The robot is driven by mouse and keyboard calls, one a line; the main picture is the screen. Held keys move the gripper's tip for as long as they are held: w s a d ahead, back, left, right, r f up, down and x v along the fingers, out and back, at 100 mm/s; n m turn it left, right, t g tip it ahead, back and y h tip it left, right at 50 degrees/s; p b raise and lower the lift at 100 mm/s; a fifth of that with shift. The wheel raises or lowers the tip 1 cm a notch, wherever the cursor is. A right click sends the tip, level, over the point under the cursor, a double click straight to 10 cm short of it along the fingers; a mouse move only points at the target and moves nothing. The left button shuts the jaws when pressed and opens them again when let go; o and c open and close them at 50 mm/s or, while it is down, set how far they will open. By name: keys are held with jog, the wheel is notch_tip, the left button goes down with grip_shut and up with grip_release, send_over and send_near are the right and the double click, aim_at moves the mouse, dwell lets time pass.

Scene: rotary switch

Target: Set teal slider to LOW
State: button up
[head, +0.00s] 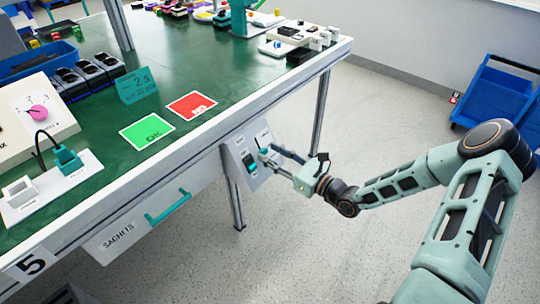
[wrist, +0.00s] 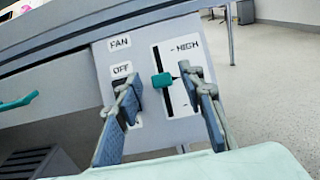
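The teal slider (wrist: 162,80) sits about midway along a dark vertical slot on a grey control panel (wrist: 105,72), in the wrist view. The word HIGH is printed beside the slot's upper end; no LOW label can be read. My gripper (wrist: 156,80) is open, with one finger on each side of the slider in the picture and a visible gap to both. The left finger partly covers the dark switch under the OFF label. In the head view my gripper (head: 274,156) is close in front of the panel (head: 232,150); contact cannot be told there.
The panel hangs on the front of a green-topped workbench (head: 105,175). A SACHETS drawer (head: 130,236) with a teal handle (head: 168,207) lies left of it. A bench leg (head: 320,110) stands behind. The floor to the right is open, with blue bins (head: 495,100) farther off.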

jog(key=shift+w+a, duration=0.3)
jog(key=shift+a, duration=0.1)
jog(key=shift+c, duration=0.2)
grip_shut()
